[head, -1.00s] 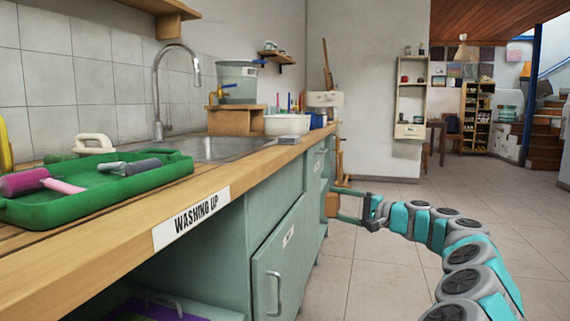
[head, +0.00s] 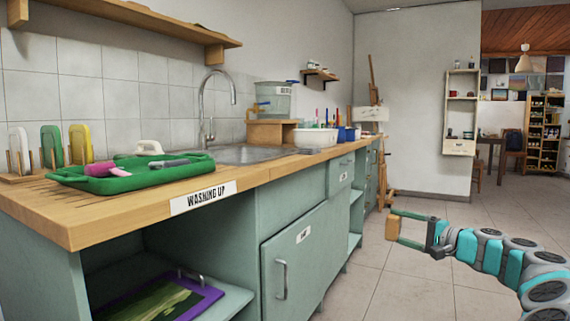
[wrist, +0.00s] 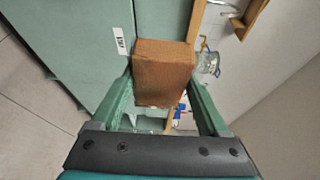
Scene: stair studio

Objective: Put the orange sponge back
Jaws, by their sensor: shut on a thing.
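My gripper (head: 399,228) is shut on the orange sponge (head: 392,228), a brownish-orange block. It holds the sponge in the air over the floor, right of the cabinets and below counter height. In the wrist view the sponge (wrist: 162,70) sits between the two green fingers, sticking out past their tips. At the far left of the counter, a wooden rack (head: 22,178) holds upright white (head: 19,146), green (head: 51,146) and yellow (head: 81,144) sponge-like pieces. The rack is partly cut off by the picture's edge.
A green tray (head: 130,182) with brushes or tools lies on the wooden counter (head: 110,216), in front of the sink (head: 245,155). A tall faucet (head: 203,105) rises behind. A wall shelf (head: 130,27) hangs above the rack.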

